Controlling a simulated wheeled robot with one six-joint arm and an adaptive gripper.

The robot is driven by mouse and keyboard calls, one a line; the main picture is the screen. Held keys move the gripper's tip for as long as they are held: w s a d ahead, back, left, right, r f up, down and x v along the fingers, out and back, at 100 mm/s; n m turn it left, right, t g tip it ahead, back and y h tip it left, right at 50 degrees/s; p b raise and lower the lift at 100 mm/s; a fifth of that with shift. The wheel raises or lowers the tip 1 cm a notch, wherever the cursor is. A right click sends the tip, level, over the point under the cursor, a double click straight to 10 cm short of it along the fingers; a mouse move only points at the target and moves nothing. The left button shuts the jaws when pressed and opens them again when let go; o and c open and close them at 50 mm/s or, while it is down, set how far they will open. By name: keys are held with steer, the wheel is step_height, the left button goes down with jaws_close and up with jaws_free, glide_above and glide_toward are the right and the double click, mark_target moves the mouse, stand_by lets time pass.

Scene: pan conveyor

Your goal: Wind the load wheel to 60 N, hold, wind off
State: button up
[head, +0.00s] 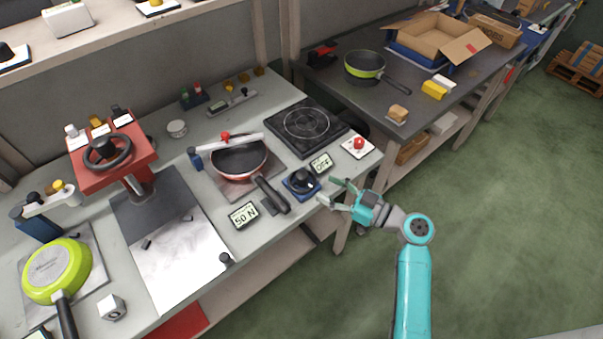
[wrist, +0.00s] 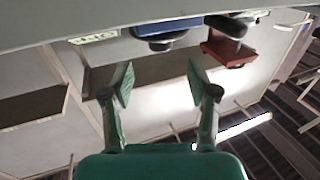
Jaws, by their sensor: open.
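A small black wheel (head: 302,180) sits on a blue base near the bench's front edge. The pan (head: 240,160) with a red rim stands behind it, under a white arm (head: 230,143). One small display (head: 244,215) near it shows 50 and N, turned round; another display (head: 320,164) is too small to read. My gripper (head: 337,194) is open and empty just right of the black wheel, apart from it, at the bench edge. In the wrist view my open fingers (wrist: 160,88) show below the blue base (wrist: 160,30), with nothing between them.
A red press (head: 135,145) with a black handwheel (head: 107,152) stands at left, and a green pan (head: 57,270) lies front left. A black hotplate (head: 306,125) and a red button (head: 359,143) are behind my gripper. Open green floor (head: 490,210) lies right.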

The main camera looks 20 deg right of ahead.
mark_target(307, 179)
steer(key=x, duration=0.8)
steer(key=shift+w+a, duration=0.15)
steer(key=shift+a, duration=0.05)
jaws_close()
